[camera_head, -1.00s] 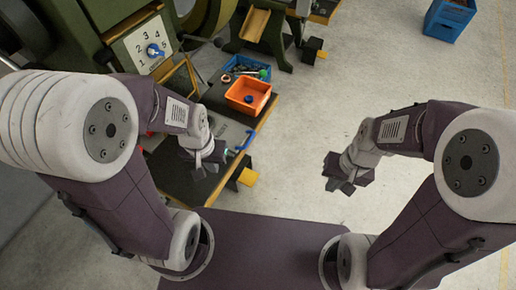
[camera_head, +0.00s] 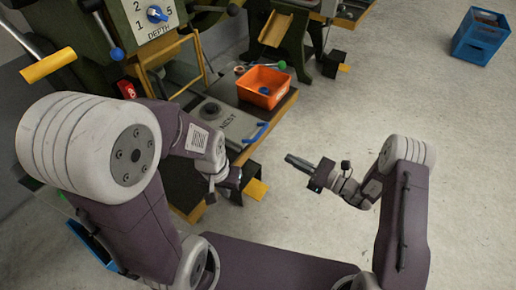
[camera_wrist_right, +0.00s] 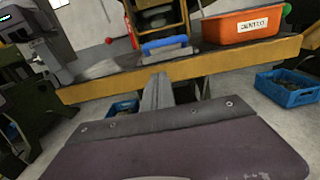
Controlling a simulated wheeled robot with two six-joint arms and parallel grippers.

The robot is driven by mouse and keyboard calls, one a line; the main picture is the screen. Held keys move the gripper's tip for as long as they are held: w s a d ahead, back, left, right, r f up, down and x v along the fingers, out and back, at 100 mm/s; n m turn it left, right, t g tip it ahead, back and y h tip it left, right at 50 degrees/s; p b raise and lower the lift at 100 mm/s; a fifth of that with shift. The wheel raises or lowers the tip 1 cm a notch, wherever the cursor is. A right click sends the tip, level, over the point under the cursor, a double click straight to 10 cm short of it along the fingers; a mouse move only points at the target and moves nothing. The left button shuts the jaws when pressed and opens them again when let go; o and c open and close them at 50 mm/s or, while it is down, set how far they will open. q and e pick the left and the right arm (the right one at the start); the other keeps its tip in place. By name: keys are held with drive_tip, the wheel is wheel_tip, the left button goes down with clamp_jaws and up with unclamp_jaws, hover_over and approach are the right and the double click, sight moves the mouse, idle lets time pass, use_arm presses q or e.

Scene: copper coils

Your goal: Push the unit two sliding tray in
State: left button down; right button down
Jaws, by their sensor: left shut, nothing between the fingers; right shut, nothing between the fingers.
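A grey sliding tray (camera_head: 228,125) with a blue handle (camera_head: 256,133) lies on the wooden-edged bench in the head view. The handle (camera_wrist_right: 165,45) is at the bench's front edge in the right wrist view, beyond my fingers. My right gripper (camera_head: 292,160) is shut and empty, in the air to the right of the handle and pointing toward the bench, apart from it. Its shut fingers (camera_wrist_right: 157,92) show in the wrist view. My left gripper (camera_head: 234,180) is shut, near the bench's front side below the handle; its fingers are small and partly hidden by its arm. No unit number is readable on the tray.
An orange bin (camera_head: 262,87) stands on the bench beside the tray. A green machine with a depth dial (camera_head: 155,14) stands behind. A yellow block (camera_head: 255,189) is low by the bench. A blue crate (camera_head: 481,36) is on the floor.

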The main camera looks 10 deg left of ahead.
drive_tip(key=b+x, duration=0.1)
drive_tip(key=x, duration=1.3)
drive_tip(key=shift+b, duration=0.3)
